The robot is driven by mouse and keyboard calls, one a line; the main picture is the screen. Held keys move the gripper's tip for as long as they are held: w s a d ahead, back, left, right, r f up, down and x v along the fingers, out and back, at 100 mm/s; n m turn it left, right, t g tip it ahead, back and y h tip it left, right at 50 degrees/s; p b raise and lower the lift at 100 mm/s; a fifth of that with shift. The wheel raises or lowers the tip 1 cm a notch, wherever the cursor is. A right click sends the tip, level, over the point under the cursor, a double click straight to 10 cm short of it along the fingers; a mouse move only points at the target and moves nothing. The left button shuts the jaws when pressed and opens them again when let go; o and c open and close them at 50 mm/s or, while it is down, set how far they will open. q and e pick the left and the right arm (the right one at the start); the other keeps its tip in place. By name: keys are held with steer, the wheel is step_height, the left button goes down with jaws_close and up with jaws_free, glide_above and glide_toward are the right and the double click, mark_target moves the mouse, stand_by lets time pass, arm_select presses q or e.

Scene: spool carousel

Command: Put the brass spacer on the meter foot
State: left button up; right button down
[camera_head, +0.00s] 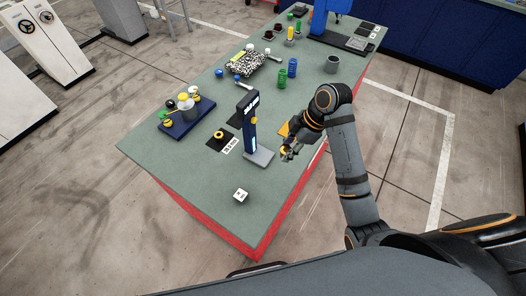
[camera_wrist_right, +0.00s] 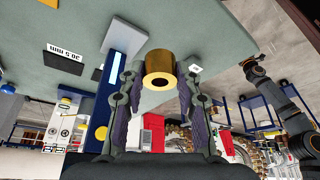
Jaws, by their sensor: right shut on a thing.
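My right gripper (camera_head: 288,153) is over the bench near its right edge, beside the meter. In the right wrist view the brass spacer (camera_wrist_right: 160,64), a short gold cylinder with a round bore, sits between its fingertips (camera_wrist_right: 160,76), which are shut on it. The meter (camera_head: 249,122) is a dark blue upright column with a display. Its flat grey foot (camera_head: 260,158) lies on the bench to the left of the gripper, with its top bare. The foot also shows in the right wrist view (camera_wrist_right: 128,32), apart from the spacer. My left gripper cannot be made out.
A white cube (camera_head: 241,196) stands near the front of the bench. A blue tray (camera_head: 181,125) holds several pieces. Green and blue spools (camera_head: 282,75) stand farther back.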

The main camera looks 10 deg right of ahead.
mark_target(260, 156)
steer(key=w+a+f, duration=0.1)
steer(key=w+f, duration=0.1)
steer(key=w+a+f+b, duration=0.1)
steer(key=w+a+f, duration=0.1)
steer(key=w, duration=0.1)
steer(key=w+a+f+b, duration=0.1)
steer(key=w+a+f, duration=0.1)
steer(key=f, duration=0.1)
steer(key=shift+w, duration=0.35)
arm_select(q)
steer(key=shift+w+a+f, duration=0.2)
steer(key=shift+a+f, duration=0.05)
steer(key=shift+f, duration=0.3)
steer(key=shift+w+a+f, duration=0.15)
steer(key=shift+a+f, duration=0.1)
steer(key=shift+f, duration=0.3)
arm_select(e)
steer(key=shift+w+a+f, duration=0.1)
steer(key=shift+a+f, duration=0.05)
steer(key=shift+f, duration=0.15)
